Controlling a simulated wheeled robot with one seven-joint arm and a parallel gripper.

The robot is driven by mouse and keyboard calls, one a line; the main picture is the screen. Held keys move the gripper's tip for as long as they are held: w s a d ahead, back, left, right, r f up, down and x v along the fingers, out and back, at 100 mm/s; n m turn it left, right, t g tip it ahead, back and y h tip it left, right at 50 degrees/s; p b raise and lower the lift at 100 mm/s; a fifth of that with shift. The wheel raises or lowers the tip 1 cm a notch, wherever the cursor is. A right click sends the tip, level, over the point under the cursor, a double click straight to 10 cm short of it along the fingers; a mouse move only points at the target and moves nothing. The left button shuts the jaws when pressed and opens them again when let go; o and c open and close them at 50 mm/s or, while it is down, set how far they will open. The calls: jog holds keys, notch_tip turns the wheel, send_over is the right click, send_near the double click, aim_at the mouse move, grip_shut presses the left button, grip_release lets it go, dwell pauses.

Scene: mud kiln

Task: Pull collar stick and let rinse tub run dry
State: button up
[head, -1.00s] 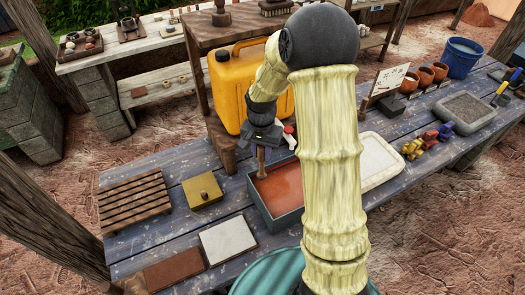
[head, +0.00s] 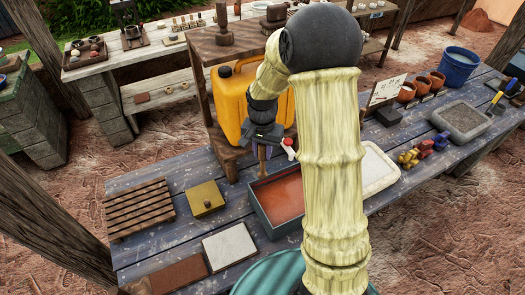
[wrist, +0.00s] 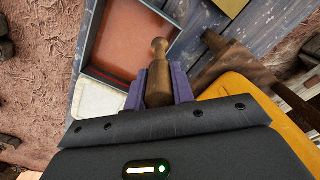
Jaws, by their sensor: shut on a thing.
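The rinse tub (head: 264,222) is a grey rectangular tub on the blue-grey table, with a flat reddish-brown inside. It also shows in the wrist view (wrist: 88,45). My gripper (head: 262,148) is above the tub's back edge, near the yellow jerrycan. In the wrist view my gripper (wrist: 160,76) has its purple fingers shut on the brown wooden collar stick (wrist: 159,50), whose rounded end points out past the fingertips. The stick (head: 262,167) hangs down from the gripper in the head view. My arm hides the tub's right part. I cannot tell whether the reddish area is liquid or bare floor.
The yellow jerrycan (head: 229,105) stands close behind my gripper. A white-filled tray (head: 380,170) lies right of the tub. A slatted rack (head: 139,209), a brass-coloured box (head: 205,198) and a white tile (head: 229,245) lie left. Small pots (head: 422,85) stand farther right.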

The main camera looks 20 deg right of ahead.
jog(key=shift+r+p, duration=2.45)
jog(key=shift+r, duration=0.9)
jog(key=shift+f, duration=0.15)
